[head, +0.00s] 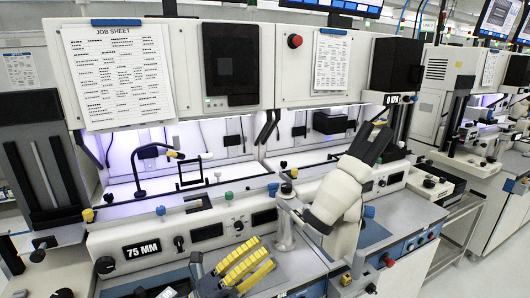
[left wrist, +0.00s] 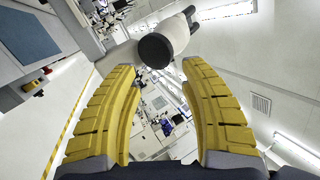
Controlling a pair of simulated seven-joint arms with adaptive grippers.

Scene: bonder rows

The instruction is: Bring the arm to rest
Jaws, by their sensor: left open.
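My left gripper (head: 265,252) is at the bottom centre of the head view, with two ridged yellow fingers spread apart. Nothing shows between them. It is in front of the bench's control panel, and its fingers point up and to the right. In the left wrist view my left gripper (left wrist: 158,68) is open and empty, with the far room behind the gap. My right gripper is not seen.
A bonder bench with a grey cabinet (head: 280,62) fills the middle. A "JOB SHEET" paper (head: 120,75) and a "75 MM" display (head: 141,249) are on it. A red button (head: 295,41) is on the cabinet.

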